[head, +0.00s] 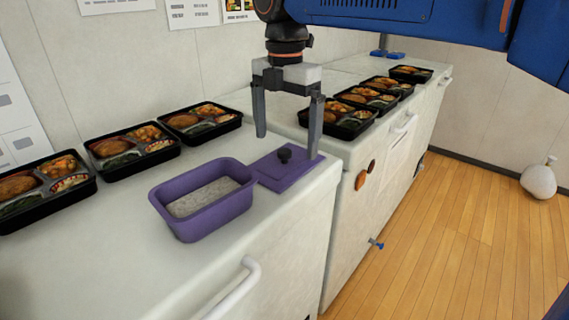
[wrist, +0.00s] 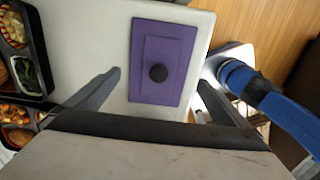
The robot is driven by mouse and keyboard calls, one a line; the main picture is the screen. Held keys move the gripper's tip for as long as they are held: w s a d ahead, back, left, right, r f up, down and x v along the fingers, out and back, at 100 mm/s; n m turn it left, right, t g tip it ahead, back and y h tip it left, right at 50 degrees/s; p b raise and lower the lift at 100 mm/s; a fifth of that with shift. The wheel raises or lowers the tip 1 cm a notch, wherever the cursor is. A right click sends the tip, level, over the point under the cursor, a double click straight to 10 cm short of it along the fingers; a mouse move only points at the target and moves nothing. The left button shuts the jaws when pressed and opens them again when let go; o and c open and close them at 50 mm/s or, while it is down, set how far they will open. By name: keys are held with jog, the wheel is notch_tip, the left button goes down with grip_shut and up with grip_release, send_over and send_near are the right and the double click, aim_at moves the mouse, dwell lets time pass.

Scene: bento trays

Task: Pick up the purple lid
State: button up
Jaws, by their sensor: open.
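The purple lid (head: 290,175) lies flat on the white counter, with a round black knob (head: 285,154) standing up from its middle. In the wrist view the lid (wrist: 170,40) is ahead of the jaws, and its knob (wrist: 158,73) shows between the two fingertips. My gripper (head: 287,146) points down over the lid, open and empty, with one finger to each side of the knob. I cannot tell the exact height of the fingertips above the lid. The fingers (wrist: 160,78) also show in the wrist view.
A purple tub (head: 205,221) with pale grainy contents stands directly beside the lid. Black bento trays (head: 165,158) line the wall side of the counter. More trays (head: 322,132) stand on the farther counter. The lid is close to the counter's right edge, with wooden floor (head: 440,240) below.

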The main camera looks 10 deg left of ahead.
aim_at(285, 151)
jog(key=shift+w+f, duration=0.15)
jog(key=shift+f, duration=2.1)
jog(key=c, duration=0.8)
jog(key=shift+c, duration=0.2)
jog(key=shift+r, duration=0.15)
notch_tip(285, 151, up, 9)
jog(key=shift+a+r, duration=0.15)
jog(key=s+a+r+n, duration=0.25)
jog(key=s+a, duration=0.25)
jog(key=s, duration=0.4)
jog(key=s+a+r+n, duration=0.1)
jog(key=s+a+n, duration=0.2)
jog(key=s+a, duration=0.35)
jog(key=shift+m, duration=0.25)
jog(key=shift+s+d+f, duration=0.2)
jog(key=shift+s+f, duration=0.1)
jog(key=shift+f, duration=0.7)
jog(key=shift+s+d+f, duration=0.25)
jog(key=shift+f, duration=0.75)
jog(key=shift+s+d+f, duration=0.2)
jog(key=shift+s+f, duration=0.1)
jog(key=shift+f, duration=0.7)
